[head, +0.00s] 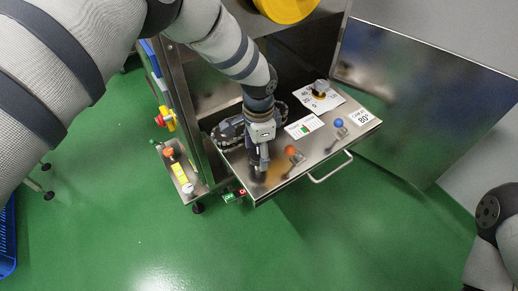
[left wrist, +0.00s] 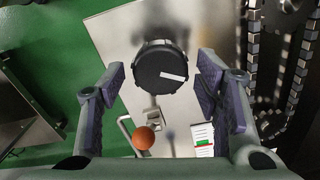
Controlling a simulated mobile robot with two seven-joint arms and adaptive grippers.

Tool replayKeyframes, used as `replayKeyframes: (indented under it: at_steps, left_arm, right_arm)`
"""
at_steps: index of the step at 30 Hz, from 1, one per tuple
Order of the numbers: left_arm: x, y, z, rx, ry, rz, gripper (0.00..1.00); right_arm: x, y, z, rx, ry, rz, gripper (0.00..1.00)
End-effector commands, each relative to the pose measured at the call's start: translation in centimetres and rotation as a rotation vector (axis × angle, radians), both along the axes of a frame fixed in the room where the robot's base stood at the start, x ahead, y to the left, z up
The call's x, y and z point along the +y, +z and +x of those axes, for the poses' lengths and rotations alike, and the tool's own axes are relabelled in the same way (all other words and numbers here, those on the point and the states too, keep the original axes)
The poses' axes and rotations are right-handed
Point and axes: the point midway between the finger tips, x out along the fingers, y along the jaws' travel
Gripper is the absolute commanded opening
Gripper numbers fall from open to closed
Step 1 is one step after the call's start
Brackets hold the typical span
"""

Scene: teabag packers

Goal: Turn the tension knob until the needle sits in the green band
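The black round tension knob (left wrist: 160,67) with a white line mark sits on the steel panel, seen in the left wrist view. My left gripper (left wrist: 162,78) is open, with one finger on each side of the knob and gaps to it. In the head view my left gripper (head: 260,168) points down at the near left part of the panel (head: 327,140), and the knob is not clearly seen there. The white gauge card (head: 304,127) with red and green marks also shows in the left wrist view (left wrist: 203,140). Its needle is too small to make out. My right gripper is out of view.
An orange ball lever (head: 291,151) and a blue ball lever (head: 338,123) stand on the panel. A dial knob on a white plate (head: 321,95) is farther back. A chain (left wrist: 257,50) runs beside the panel. A handle (head: 331,171) sticks out in front.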

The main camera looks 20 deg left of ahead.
Motion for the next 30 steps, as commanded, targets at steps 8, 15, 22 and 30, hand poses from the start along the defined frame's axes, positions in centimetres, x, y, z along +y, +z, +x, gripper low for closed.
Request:
replayKeyframes:
  at_steps: [8,15,22,30]
  left_arm:
    - [0.0,0.1,0.1,-0.002,0.001,-0.001,0.62]
    - [0.0,5.0,0.2,-0.006,0.001,-0.002,0.62]
    - [0.0,10.4,0.1,-0.005,0.001,-0.001,0.62]
    - [0.0,12.1,0.0,-0.001,0.001,-0.001,0.62]
  right_arm:
    - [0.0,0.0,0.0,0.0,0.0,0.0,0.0]
    - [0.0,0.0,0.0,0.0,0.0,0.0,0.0]
    - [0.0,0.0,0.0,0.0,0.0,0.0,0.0]
    - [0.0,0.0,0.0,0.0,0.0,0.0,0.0]
